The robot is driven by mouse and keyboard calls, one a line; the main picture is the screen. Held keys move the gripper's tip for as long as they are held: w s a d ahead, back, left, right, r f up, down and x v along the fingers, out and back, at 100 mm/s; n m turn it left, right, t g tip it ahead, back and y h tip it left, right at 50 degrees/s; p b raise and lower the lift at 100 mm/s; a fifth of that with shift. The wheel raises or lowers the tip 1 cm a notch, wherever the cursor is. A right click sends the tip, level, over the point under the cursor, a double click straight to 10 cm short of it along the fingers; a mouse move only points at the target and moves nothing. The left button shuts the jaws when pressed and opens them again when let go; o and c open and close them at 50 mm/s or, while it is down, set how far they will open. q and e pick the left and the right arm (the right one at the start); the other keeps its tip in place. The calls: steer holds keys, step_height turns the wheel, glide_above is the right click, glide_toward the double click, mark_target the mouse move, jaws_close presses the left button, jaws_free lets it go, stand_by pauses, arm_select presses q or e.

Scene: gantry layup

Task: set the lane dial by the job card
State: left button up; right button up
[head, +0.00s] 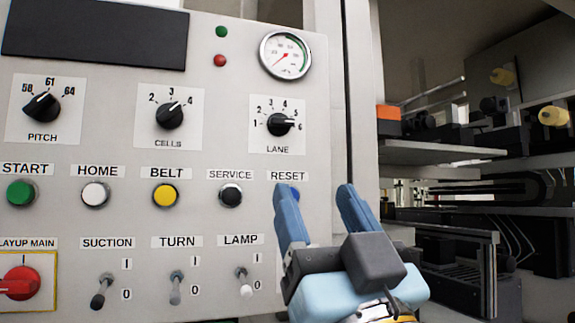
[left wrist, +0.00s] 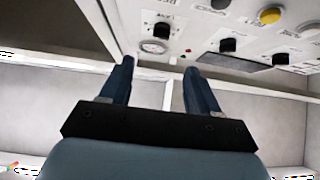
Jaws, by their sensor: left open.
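The lane dial (head: 280,124) is a black knob on a white plate with numbers 1 to 6, at the right of the grey panel. Its white pointer points right, close to 6. It also shows upside down in the left wrist view (left wrist: 165,29). My left gripper (head: 315,190) is open and empty, its blue fingers pointing up, below and right of the dial at the panel's right edge. It does not touch the dial. One finger partly hides the blue RESET button (head: 293,190). My right gripper is not in view. I see no job card.
The cells dial (head: 169,115) and pitch dial (head: 41,107) are left of the lane dial. A round gauge (head: 286,55) is above it. A row of buttons and toggle switches, including the lamp switch (head: 243,282), lies below. Shelves with machinery (head: 440,152) stand at the right.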

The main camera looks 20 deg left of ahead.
mark_target(283, 125)
arm_select(q)
steer(key=p+x, duration=0.3)
steer(key=x, duration=1)
steer(key=shift+a+r+p, duration=0.25)
steer(key=shift+r+p, duration=0.05)
steer(key=shift+p, duration=0.05)
steer(key=c, duration=1)
steer(key=shift+c, duration=0.2)
